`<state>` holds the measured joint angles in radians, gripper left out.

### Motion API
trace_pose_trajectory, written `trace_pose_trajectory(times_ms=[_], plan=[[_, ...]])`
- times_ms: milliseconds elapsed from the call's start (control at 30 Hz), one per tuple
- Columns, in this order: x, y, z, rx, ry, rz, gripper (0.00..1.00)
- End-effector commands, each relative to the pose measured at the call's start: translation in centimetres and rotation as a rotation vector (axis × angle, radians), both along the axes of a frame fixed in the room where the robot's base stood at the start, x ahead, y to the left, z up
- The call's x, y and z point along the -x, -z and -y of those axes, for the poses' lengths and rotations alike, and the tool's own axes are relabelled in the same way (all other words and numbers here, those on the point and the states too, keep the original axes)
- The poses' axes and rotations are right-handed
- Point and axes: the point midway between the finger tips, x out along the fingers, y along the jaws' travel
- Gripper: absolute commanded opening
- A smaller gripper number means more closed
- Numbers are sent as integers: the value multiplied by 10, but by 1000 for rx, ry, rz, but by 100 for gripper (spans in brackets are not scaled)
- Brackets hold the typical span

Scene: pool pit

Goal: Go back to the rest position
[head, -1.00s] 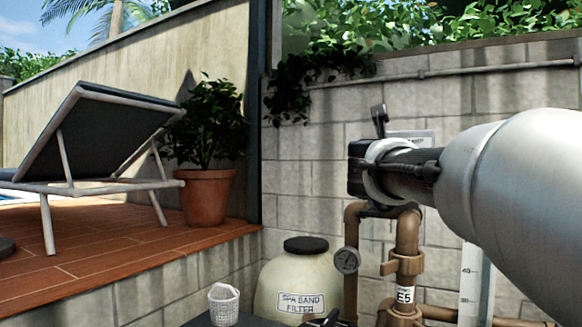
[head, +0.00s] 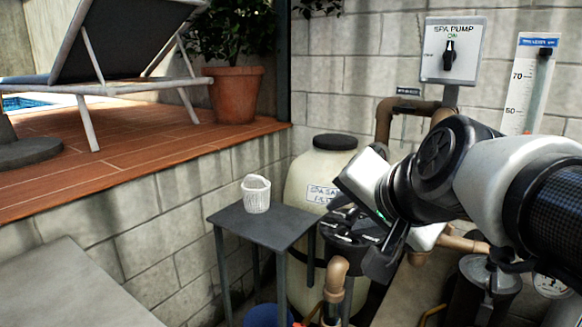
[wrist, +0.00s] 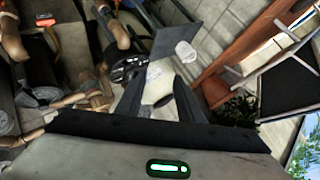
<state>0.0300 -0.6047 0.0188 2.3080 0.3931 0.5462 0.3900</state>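My gripper (wrist: 158,88) shows in the wrist view with its two dark fingers spread apart and nothing between them, so it is open and empty. In the head view my arm reaches in from the right, bent downward. The gripper end is in front of the sand filter and pump area, with a dark finger pointing down; its fingertips are hard to make out there. It is held in the air.
A white basket (head: 256,194) stands on a small grey table (head: 262,224), left of the cream sand filter (head: 302,184). A black-lidded pump (head: 352,232) and brown pipes (head: 388,118) crowd the right. A spa pump switch panel (head: 453,52) is on the block wall.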

Motion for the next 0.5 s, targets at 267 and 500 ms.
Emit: trace_pose_trajectory(times_ms=[267,500], plan=[[133,121,50,636,-464,-369,34],[125,-4,47,613,-444,-350,34]])
